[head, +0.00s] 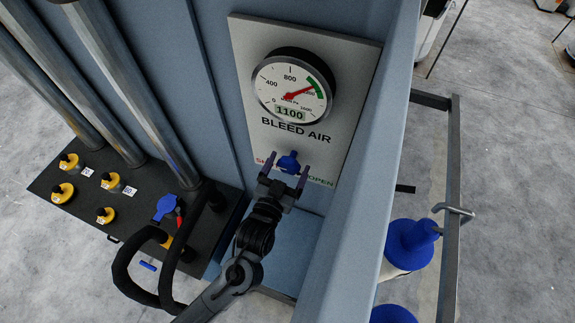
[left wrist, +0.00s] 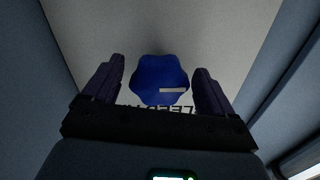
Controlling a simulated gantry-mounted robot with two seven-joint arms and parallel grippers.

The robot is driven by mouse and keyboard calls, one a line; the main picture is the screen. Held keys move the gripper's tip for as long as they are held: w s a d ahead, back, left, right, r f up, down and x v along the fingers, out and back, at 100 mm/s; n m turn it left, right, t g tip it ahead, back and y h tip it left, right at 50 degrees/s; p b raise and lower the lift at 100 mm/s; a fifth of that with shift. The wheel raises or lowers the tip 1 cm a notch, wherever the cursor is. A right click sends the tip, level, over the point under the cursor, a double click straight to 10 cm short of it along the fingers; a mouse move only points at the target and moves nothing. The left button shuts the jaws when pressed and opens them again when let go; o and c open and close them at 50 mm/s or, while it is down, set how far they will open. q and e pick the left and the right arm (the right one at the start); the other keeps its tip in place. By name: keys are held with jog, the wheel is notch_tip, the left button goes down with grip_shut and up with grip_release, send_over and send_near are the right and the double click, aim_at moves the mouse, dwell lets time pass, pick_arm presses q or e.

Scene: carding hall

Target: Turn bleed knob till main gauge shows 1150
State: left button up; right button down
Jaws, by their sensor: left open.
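The main gauge (head: 277,92) is a round white dial on a pale panel (head: 345,62). Its digital readout (head: 290,113) shows 1100, and its red needle points up-right toward a green band. The blue bleed knob (head: 288,162) sits below the words BLEED AIR, between SHUT at left and OPEN at right. My left gripper (head: 284,173) is open, with one finger on each side of the knob. In the left wrist view the lobed knob (left wrist: 158,75) lies between the spread fingers, with gaps on both sides. My right gripper does not show.
A dark box (head: 92,200) with yellow knobs, a blue valve and black hoses stands at left beside metal pipes. A blue-grey wall (head: 378,150) runs close along the panel's right. Blue-topped containers (head: 412,245) stand in a metal frame beyond it.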

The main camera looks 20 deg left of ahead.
pick_arm(q)
jog(key=c, duration=1)
jog(key=shift+n, duration=1.1)
jog(key=n, duration=0.3)
jog(key=shift+w, duration=0.1)
jog(key=o, duration=1)
